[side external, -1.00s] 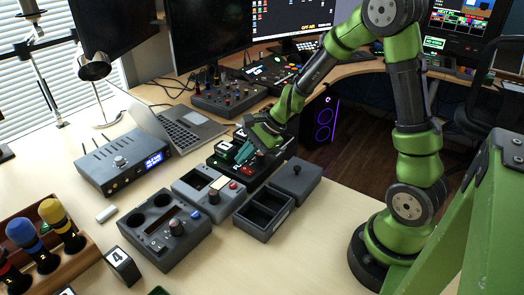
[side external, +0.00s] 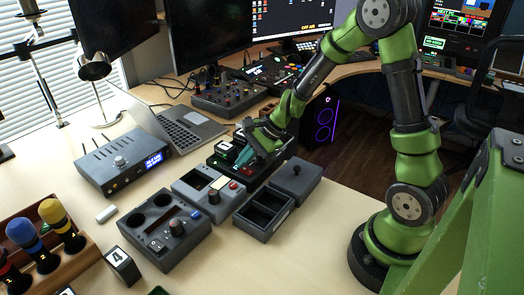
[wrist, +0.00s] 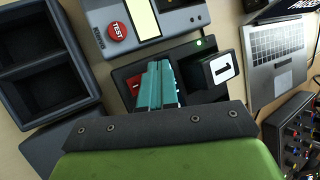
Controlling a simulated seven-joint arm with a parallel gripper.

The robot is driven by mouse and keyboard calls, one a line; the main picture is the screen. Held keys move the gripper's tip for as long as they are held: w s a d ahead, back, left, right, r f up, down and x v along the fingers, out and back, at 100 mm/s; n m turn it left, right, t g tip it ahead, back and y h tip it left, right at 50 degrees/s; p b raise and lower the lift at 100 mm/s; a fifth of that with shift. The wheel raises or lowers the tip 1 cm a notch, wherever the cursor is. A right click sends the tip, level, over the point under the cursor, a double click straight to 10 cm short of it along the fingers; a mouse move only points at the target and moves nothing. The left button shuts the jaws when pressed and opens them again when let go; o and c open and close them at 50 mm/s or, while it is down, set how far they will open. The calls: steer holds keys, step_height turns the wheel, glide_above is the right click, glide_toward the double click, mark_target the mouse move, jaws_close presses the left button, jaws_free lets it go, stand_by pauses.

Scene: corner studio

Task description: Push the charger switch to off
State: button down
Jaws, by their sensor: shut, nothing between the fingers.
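The charger (side external: 222,163) is a black box on the desk behind the grey tester. In the wrist view the charger (wrist: 127,72) holds a dark block (wrist: 212,70) with a white label "1", and a small green light (wrist: 203,43) shows near its edge. A red patch with a white mark (wrist: 136,80), possibly the switch, is partly hidden beside my fingers. My gripper (wrist: 160,68) has teal fingers, shut and empty, pointing down over the charger. In the side view my gripper (side external: 243,157) is over the charger's middle; whether it touches is unclear.
A grey tester with a red TEST button (wrist: 117,31) sits beside the charger. An open two-bay dark box (side external: 263,214) and a lidded box (side external: 295,180) stand close by. A laptop (side external: 185,129) and a grey unit with a blue display (side external: 124,161) are behind and left.

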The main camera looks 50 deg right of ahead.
stand_by(0.3)
steer(key=shift+r, duration=0.75)
step_height(320, 180, up, 6)
steer(key=shift+f, duration=0.1)
stand_by(0.4)
